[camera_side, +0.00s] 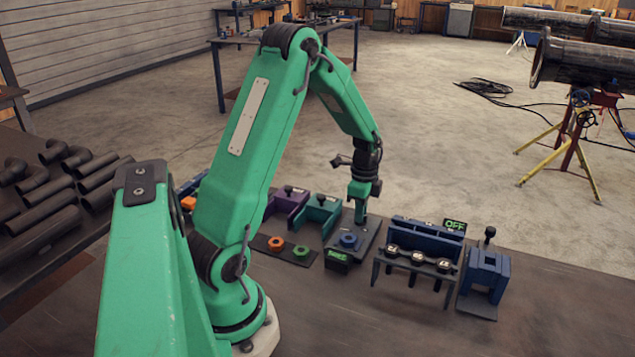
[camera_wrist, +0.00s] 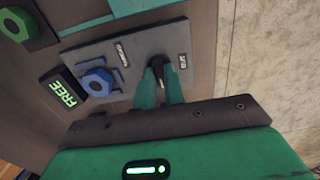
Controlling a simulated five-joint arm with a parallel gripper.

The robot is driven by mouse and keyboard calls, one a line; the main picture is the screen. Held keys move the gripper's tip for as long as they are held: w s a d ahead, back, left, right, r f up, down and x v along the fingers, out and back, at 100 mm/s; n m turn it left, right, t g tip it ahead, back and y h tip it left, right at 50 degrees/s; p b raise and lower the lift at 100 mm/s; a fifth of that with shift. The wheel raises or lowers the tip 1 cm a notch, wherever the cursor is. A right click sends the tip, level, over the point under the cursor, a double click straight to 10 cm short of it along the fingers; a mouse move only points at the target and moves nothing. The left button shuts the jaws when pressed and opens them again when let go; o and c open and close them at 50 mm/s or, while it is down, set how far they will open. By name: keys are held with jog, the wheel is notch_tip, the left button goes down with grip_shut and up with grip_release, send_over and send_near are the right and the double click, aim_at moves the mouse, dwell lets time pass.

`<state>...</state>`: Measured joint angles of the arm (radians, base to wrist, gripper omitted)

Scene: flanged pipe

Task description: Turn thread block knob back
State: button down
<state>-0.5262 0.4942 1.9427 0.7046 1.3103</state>
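The thread block is a grey plate (camera_wrist: 105,52) with a blue hex nut (camera_wrist: 97,82) on it. It also shows in the side view as a grey plate (camera_side: 366,238) with the blue nut (camera_side: 348,240). A display (camera_wrist: 63,94) reading FREE in green sits at the plate's edge. My gripper (camera_side: 360,208) points down at the plate's far end, beyond the nut. In the wrist view its two teal fingers (camera_wrist: 160,72) are close together, with something dark at their tips. This may be the knob, mostly hidden; I cannot tell whether they grip it.
A blue fixture (camera_side: 425,240) with an OFF sign (camera_side: 455,225) stands to the right, a blue clamp block (camera_side: 487,272) beyond it. Teal (camera_side: 318,212) and purple (camera_side: 287,207) brackets stand to the left, near a dark plate (camera_side: 275,252) with orange and green nuts.

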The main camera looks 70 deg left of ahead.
jog(key=shift+n, duration=0.4)
jog(key=n, duration=0.9)
dwell(0.4)
jog(key=shift+r, duration=0.1)
jog(key=c, duration=1.5)
grip_release()
